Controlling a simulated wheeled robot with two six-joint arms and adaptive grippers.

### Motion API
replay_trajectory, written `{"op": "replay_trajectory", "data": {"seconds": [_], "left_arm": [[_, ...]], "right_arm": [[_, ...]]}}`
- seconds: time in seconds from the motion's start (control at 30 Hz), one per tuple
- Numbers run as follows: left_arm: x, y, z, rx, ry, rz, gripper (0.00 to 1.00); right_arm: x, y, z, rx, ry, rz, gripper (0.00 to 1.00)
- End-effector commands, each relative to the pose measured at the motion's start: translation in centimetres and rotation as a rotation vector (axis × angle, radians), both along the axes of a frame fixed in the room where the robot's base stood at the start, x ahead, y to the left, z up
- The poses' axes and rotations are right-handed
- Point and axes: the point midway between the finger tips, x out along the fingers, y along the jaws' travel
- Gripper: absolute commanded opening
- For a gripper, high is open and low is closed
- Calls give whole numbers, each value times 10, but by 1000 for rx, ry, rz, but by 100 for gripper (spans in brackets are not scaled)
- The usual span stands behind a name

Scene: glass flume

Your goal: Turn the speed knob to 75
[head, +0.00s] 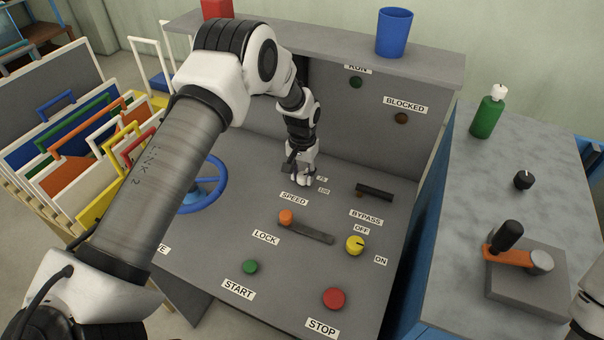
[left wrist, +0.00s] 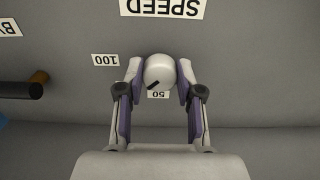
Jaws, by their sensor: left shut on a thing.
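The speed knob (left wrist: 160,69) is round and pale grey with a short black pointer mark. In the left wrist view it sits between the two fingers of my left gripper (left wrist: 159,78), which is shut on it. The mark is on the side near the 50 label (left wrist: 158,94), slanting toward the left, where the 100 label (left wrist: 105,60) is. My right gripper is not seen.
Near the gripper are a black bar handle (head: 375,191), an orange-ended lock lever (head: 305,227) and a yellow bypass knob (head: 355,245). A green start button (head: 250,267), red stop button (head: 334,298) and blue handwheel (head: 205,187) are further off. A blue cup (head: 393,33) stands on the ledge.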

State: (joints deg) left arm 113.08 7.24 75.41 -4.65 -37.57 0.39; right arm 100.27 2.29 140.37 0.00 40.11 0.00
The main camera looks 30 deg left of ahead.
Motion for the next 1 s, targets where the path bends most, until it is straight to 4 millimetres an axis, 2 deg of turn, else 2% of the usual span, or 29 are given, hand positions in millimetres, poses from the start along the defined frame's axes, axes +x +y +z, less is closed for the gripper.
{"op": "replay_trajectory", "data": {"seconds": [0.1,0.13,0.17,0.2,0.47,0.57,0.67,0.9,1.0], "left_arm": [[-3,-1,-4,0,8,-1,1],[-3,-1,-4,0,8,-1,47],[-3,-1,-4,0,8,-1,57],[-2,-1,-3,0,7,-1,61],[-1,0,-1,0,3,-1,61],[0,0,5,0,1,-1,61],[1,0,21,0,-2,-2,61],[1,-1,82,0,0,-2,61],[1,-1,102,0,2,-2,61]], "right_arm": [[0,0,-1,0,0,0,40],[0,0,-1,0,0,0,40],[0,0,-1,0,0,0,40],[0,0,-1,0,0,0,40],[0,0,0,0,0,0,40],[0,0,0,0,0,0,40],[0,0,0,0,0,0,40],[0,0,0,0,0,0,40],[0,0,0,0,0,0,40]]}}
